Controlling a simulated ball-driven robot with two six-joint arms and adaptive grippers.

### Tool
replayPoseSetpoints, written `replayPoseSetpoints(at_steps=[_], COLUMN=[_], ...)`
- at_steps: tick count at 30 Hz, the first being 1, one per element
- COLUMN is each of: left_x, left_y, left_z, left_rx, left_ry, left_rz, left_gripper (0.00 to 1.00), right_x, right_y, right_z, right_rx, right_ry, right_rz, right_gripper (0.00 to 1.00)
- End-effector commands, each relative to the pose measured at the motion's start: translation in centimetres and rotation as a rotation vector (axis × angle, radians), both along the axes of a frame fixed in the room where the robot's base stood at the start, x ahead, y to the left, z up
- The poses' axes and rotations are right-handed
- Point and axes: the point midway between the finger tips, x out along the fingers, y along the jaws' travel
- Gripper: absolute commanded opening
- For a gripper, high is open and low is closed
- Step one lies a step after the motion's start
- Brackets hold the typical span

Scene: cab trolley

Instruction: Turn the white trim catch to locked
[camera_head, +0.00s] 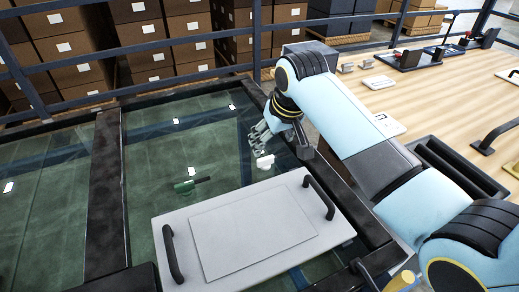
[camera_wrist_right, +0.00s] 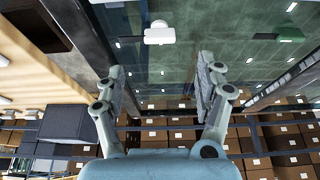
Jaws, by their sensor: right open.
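The white trim catch (camera_head: 264,161) sits on the dark green glass panel, just beyond the grey board. In the right wrist view the white catch (camera_wrist_right: 159,36) lies ahead of the fingertips, near the top middle. My right gripper (camera_head: 262,138) is just behind the catch in the head view. In the wrist view its two fingers (camera_wrist_right: 160,68) are spread wide with nothing between them, apart from the catch. A green catch (camera_head: 190,185) with a dark lever is on the glass to the left; it also shows in the wrist view (camera_wrist_right: 286,35). My left gripper is out of view.
A grey board (camera_head: 170,222) with two black handles lies in front of the catches. Dark frame bars (camera_head: 105,190) edge the glass. A wooden table (camera_head: 450,85) with black fixtures is at right. Blue rails and stacked cartons (camera_head: 140,50) stand behind.

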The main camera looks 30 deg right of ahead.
Motion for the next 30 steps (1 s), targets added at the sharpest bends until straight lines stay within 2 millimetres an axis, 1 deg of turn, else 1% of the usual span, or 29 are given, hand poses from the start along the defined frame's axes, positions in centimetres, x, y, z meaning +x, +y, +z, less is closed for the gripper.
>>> replayPoseSetpoints(at_steps=[5, 9, 12, 15, 19, 22, 29, 30], left_x=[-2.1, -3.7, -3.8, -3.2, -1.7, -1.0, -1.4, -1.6], left_y=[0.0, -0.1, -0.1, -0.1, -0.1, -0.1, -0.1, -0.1], left_z=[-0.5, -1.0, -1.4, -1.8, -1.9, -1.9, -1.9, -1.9], left_rx=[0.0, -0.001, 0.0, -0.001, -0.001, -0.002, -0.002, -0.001], left_ry=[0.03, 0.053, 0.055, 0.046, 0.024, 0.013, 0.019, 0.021], left_rz=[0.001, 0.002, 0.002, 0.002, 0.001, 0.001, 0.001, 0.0], left_gripper=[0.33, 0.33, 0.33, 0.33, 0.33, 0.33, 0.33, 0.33], right_x=[0.9, 1.9, 2.7, 3.3, 3.7, 3.9, 3.9, 3.9], right_y=[0.0, -0.1, -0.1, -0.2, -0.2, -0.2, -0.2, -0.2], right_z=[-2.4, -5.2, -7.0, -8.4, -9.4, -9.7, -9.7, -9.7], right_rx=[0.0, 0.0, 0.0, 0.0, 0.0, 0.0, 0.0, 0.0], right_ry=[0.004, 0.004, 0.003, 0.003, 0.001, 0.001, 0.001, 0.001], right_rz=[0.0, 0.0, 0.0, 0.0, 0.0, 0.0, 0.0, 0.001], right_gripper=[0.71, 0.71, 0.71, 0.71, 0.71, 0.71, 0.71, 0.67])
